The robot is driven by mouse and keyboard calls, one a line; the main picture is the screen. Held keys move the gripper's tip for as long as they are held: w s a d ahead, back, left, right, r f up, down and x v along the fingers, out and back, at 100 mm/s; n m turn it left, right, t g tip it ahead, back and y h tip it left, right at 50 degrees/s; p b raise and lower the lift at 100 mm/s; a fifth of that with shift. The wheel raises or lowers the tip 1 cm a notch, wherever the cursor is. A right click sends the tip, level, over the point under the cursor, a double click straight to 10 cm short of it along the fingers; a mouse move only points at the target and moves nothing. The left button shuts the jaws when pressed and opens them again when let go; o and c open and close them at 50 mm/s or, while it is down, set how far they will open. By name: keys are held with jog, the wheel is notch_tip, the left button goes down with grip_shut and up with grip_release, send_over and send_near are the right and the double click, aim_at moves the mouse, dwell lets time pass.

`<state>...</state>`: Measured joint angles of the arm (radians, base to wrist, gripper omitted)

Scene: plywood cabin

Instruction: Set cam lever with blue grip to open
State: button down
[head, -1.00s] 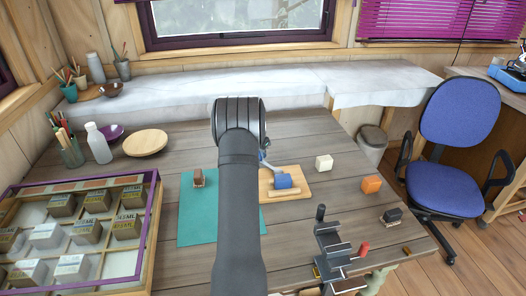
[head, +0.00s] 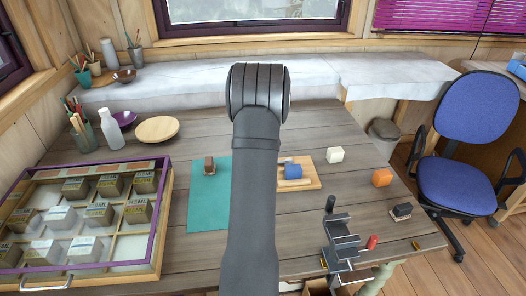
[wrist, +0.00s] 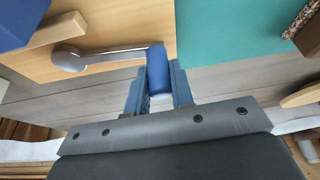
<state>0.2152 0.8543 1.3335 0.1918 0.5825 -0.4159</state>
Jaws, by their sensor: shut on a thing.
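The cam lever is a grey metal arm (wrist: 105,53) with a round pivot, mounted on a light wooden board (wrist: 120,25). Its blue grip (wrist: 157,72) is at the arm's right end in the wrist view. My gripper (wrist: 159,68) is shut on this grip, one finger on each side. In the head view the board (head: 313,181) shows to the right of my arm, with a blue block (head: 292,170) and a wooden strip on it. My arm hides the lever, the grip and my fingers there.
A teal mat (head: 207,205) with a brown block (head: 209,165) lies left of the board. A dark metal fixture (head: 340,240) stands at the front edge. A divided display case (head: 165,205) fills the left.

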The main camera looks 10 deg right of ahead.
jog(key=shift+s+n, duration=0.55)
jog(key=shift+n, duration=0.15)
jog(key=c, duration=1.3)
grip_release()
jog(key=shift+o, duration=0.2)
jog(key=v, duration=1.7)
jog(key=shift+d+r, duration=0.2)
jog(key=shift+r, duration=0.05)
jog(key=x, duration=1.7)
jog(key=shift+a+f, duration=0.25)
jog(key=shift+r, duration=0.15)
